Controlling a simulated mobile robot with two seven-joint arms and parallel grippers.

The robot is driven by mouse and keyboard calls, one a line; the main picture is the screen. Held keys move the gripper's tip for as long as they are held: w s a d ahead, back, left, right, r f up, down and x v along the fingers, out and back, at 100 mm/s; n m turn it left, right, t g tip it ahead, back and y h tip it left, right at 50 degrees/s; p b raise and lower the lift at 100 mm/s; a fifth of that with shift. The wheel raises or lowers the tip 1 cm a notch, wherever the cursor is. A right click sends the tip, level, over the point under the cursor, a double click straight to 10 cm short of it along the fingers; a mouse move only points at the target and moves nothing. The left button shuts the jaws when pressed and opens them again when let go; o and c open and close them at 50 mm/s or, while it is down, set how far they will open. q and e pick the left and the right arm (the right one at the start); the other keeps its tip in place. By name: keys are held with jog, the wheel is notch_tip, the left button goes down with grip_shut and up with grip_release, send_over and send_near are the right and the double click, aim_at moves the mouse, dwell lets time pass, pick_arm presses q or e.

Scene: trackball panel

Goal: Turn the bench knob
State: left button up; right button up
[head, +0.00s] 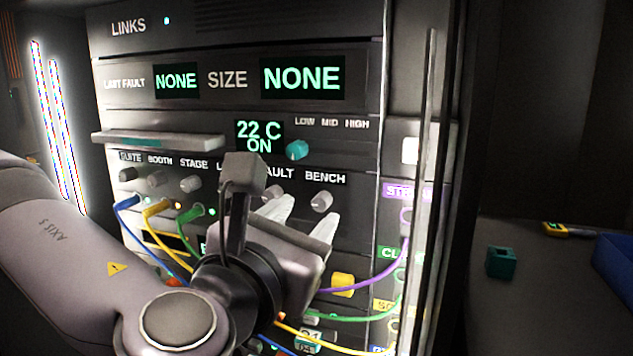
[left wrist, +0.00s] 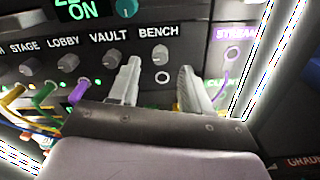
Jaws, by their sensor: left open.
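The bench knob (head: 322,200) is a small grey knob under the BENCH label, at the right end of the knob row on the dark panel. It also shows in the left wrist view (left wrist: 160,53), with a pale ring just below it. My left gripper (head: 309,214) is open and empty in front of the panel. In the left wrist view its two pale fingers (left wrist: 158,72) point up at the panel, one on each side below the knob. The knob looks free of the fingers; the exact gap in depth is hard to tell. My right gripper is out of view.
Several similar knobs, such as the stage knob (head: 191,183), stand to the left. A teal knob (head: 297,150) sits above. Coloured cables, including a purple one (head: 375,279), hang around the gripper. A clear upright edge (head: 426,180) stands right of the panel.

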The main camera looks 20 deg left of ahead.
aim_at(319, 205)
pick_arm(q)
jog(key=shift+w+r+p, duration=0.1)
jog(key=shift+w+p, duration=0.85)
jog(key=shift+p, duration=0.15)
jog(key=shift+w+d+f, duration=0.1)
jog(key=shift+w+f, duration=0.1)
jog(key=shift+w, duration=0.9)
grip_shut()
